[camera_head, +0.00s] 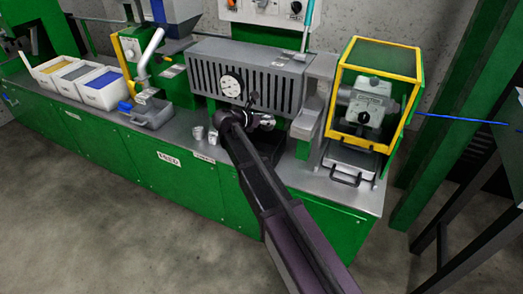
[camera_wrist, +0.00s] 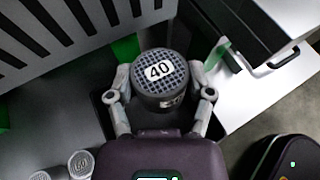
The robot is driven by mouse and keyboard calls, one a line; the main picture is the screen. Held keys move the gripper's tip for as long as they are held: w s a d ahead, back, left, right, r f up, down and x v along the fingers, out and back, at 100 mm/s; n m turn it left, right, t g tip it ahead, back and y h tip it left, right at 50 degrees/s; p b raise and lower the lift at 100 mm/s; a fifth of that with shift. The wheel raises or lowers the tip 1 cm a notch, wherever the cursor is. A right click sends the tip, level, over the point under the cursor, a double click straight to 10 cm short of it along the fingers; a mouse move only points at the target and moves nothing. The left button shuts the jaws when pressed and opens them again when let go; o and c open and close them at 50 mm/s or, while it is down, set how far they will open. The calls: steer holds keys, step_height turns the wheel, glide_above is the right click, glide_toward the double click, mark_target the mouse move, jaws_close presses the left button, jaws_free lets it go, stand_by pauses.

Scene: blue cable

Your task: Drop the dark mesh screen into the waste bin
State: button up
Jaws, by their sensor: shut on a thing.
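The dark mesh screen (camera_wrist: 160,76) is a short dark grey cylinder with a grid top and a white label reading 40. In the wrist view my gripper (camera_wrist: 160,97) is shut on it, one finger on each side. In the head view my gripper (camera_head: 262,121) is over the bench in front of the grey slotted machine, and the screen is hard to make out there. A dark open-looking box (camera_head: 271,146), perhaps the waste bin, is partly hidden behind my arm. In the wrist view its dark inside (camera_wrist: 104,107) shows below and around the held screen.
Two small pale cylinders (camera_head: 205,136) stand on the bench left of my arm. The grey slotted machine (camera_head: 247,80) with a dial is behind. A yellow-framed guard (camera_head: 374,90) and a handled tray (camera_head: 350,165) are on the right. Three white bins (camera_head: 101,88) stand far left.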

steer(key=shift+f+b, duration=2.85)
steer(key=shift+f, duration=0.05)
steer(key=o, duration=1.2)
steer(key=shift+o, duration=0.2)
steer(key=shift+r, duration=0.15)
